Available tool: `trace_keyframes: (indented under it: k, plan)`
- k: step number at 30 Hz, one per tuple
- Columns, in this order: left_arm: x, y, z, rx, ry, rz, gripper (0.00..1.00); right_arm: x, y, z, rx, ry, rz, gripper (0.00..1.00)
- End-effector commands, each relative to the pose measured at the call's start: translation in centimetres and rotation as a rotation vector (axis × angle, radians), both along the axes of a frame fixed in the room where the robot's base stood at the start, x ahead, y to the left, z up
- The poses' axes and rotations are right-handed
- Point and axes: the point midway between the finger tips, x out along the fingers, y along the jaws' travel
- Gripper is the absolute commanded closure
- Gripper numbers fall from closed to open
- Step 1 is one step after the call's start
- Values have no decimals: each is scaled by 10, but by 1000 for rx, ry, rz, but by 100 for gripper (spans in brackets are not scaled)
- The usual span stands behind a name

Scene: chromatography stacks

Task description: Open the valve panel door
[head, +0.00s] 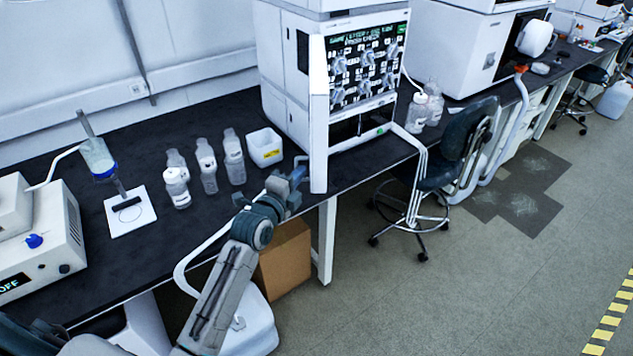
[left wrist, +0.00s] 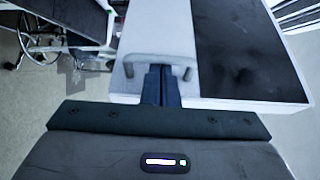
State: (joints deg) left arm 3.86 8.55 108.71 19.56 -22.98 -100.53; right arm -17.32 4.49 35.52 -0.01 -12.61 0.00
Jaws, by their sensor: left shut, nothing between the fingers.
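The valve panel door (head: 318,115) is a tall white panel on the front of the instrument stack. It stands swung out from the stack, seen nearly edge-on, with the dark panel face (head: 366,65) and its valve pictures exposed beside it. In the left wrist view the door's white face (left wrist: 160,28) carries a pale bracket-shaped handle (left wrist: 187,72). My left gripper (head: 296,172) is at the door's lower left side. Its dark fingers (left wrist: 161,84) are together and empty, overlapping the middle of the handle; whether they touch it I cannot tell. My right gripper is out of view.
Several bottles (head: 207,166) and a white bin (head: 264,147) stand on the black bench (head: 140,250) left of the door. A cardboard box (head: 286,258) is below the bench edge. A dark chair (head: 465,145) stands right of the door, with open floor beyond.

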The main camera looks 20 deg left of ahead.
Motion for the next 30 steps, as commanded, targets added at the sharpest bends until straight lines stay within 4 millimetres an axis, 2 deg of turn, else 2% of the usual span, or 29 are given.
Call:
trace_keyframes:
  k: [6,10,30]
  plan:
    - [-6,37,-3,5,0,0,100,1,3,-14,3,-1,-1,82]
    - [-7,50,-1,3,1,0,100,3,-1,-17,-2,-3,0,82]
    - [-10,62,0,1,2,2,100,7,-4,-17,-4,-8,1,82]
